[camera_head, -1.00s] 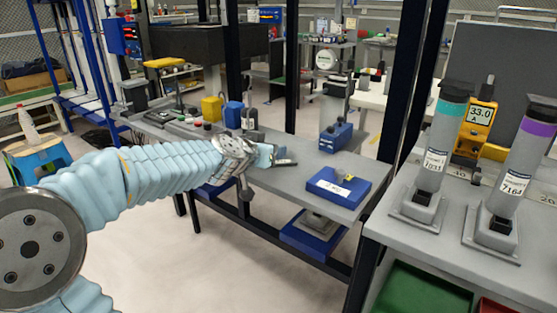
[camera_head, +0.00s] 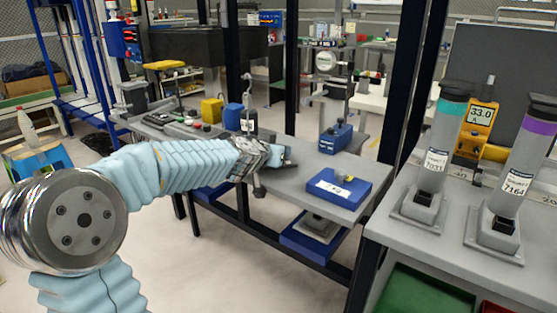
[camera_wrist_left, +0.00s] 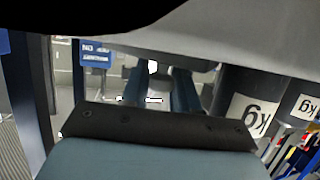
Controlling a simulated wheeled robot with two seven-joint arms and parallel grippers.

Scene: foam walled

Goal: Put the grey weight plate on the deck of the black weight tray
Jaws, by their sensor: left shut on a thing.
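My left gripper (camera_head: 284,156) is over the middle of the grey bench (camera_head: 300,185), left of the blue labelled box. It is shut, and in the left wrist view its fingers (camera_wrist_left: 158,88) close on a small grey piece, probably the grey weight plate (camera_wrist_left: 167,65). Most of the piece is hidden by the gripper and the dark edge of the view. I cannot make out the black weight tray with certainty. My right gripper is not in view.
The blue labelled box (camera_head: 328,199) stands on the bench right of the gripper, with a smaller blue box (camera_head: 335,138) behind. Cylinders marked kg (camera_wrist_left: 245,100) show close by in the wrist view. Dark posts (camera_head: 405,90) stand between this bench and the right-hand one.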

